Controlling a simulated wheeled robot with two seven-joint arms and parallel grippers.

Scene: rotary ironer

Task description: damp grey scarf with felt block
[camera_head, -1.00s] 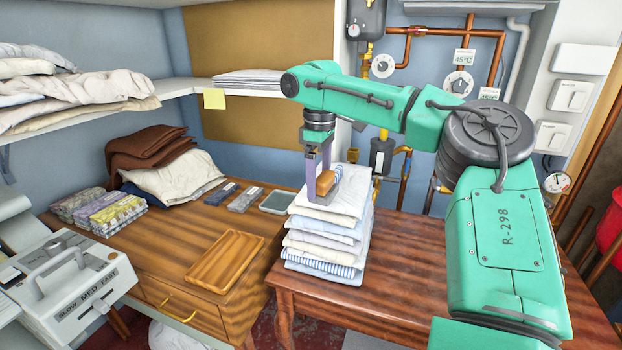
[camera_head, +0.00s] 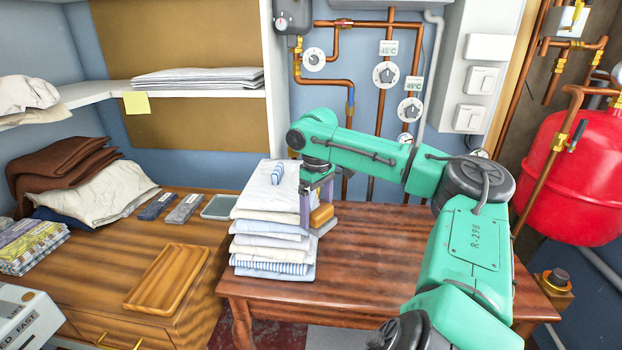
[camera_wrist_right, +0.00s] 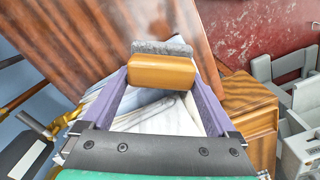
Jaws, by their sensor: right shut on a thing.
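My right gripper (camera_head: 317,207) is shut on the felt block (camera_head: 322,215), which has an orange wooden grip and a grey felt face. In the right wrist view the block (camera_wrist_right: 162,72) sits between the two purple fingers, its felt strip at the far side. The gripper is at the right edge of a stack of folded linen (camera_head: 266,241), in front of the table top. I cannot tell whether the felt touches anything. I cannot make out a grey scarf for certain. My left gripper is not in view.
The stack stands on a dark wooden table (camera_head: 390,255), clear to the right. A small blue-striped piece (camera_head: 277,173) lies on top. On the left cabinet are a wooden tray (camera_head: 168,279), a grey-green pad (camera_head: 218,206) and brown cloth (camera_head: 62,165). A red tank (camera_head: 575,180) hangs at right.

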